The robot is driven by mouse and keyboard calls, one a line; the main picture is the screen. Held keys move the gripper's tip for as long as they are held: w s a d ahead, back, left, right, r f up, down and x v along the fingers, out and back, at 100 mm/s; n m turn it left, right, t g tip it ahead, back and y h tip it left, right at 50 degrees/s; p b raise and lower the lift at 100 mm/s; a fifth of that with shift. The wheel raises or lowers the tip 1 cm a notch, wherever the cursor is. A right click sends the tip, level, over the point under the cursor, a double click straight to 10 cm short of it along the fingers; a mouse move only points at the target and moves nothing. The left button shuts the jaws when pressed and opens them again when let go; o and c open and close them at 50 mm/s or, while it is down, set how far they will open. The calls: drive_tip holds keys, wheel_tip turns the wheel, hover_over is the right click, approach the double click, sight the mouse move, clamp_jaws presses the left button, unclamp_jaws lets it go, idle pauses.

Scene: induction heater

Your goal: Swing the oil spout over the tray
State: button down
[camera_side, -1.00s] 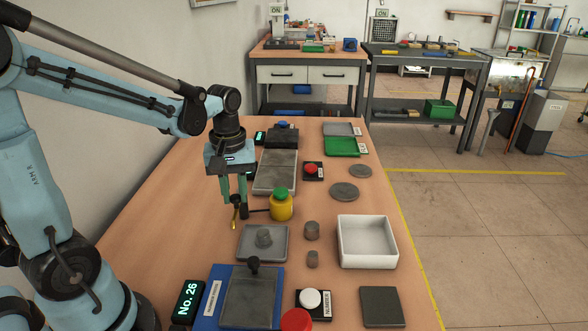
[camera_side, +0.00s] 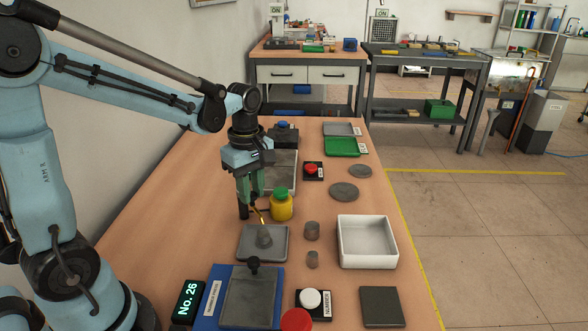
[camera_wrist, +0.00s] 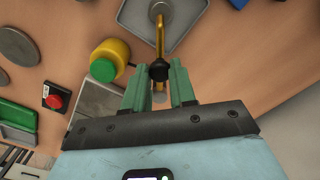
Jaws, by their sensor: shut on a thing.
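The exact contact at the knob is partly hidden in the side view.
A yellow oil can (camera_side: 282,208) with a green cap stands close right of my gripper. Two small grey cylinders (camera_side: 311,231) and a white box (camera_side: 367,264) lie to the right. A blue-based fixture (camera_side: 210,302) with a black knob is in front.

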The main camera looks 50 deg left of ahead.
sight(252, 196)
drive_tip(key=shift+w, duration=0.1)
drive_tip(key=c, duration=0.9)
unclamp_jaws()
wheel_tip(252, 196, up, 12)
drive_tip(key=shift+r, duration=0.1)
drive_tip(key=s+d+f+m+t, duration=0.1)
drive_tip(key=d+f+m+t, duration=0.1)
drive_tip(key=m, duration=0.4)
drive_tip(key=s+d+f+m+t, duration=0.2)
drive_tip(key=f+m, duration=0.1)
drive_tip(key=m, duration=0.3)
drive_tip(key=s+d+f+m+t, duration=0.2)
drive_tip(key=m+t, duration=0.1)
drive_tip(key=m, duration=0.3)
drive_tip(key=shift+s+d+f, duration=0.2)
drive_tip(key=shift+d+f, duration=0.15)
drive_tip(key=shift+d, duration=0.05)
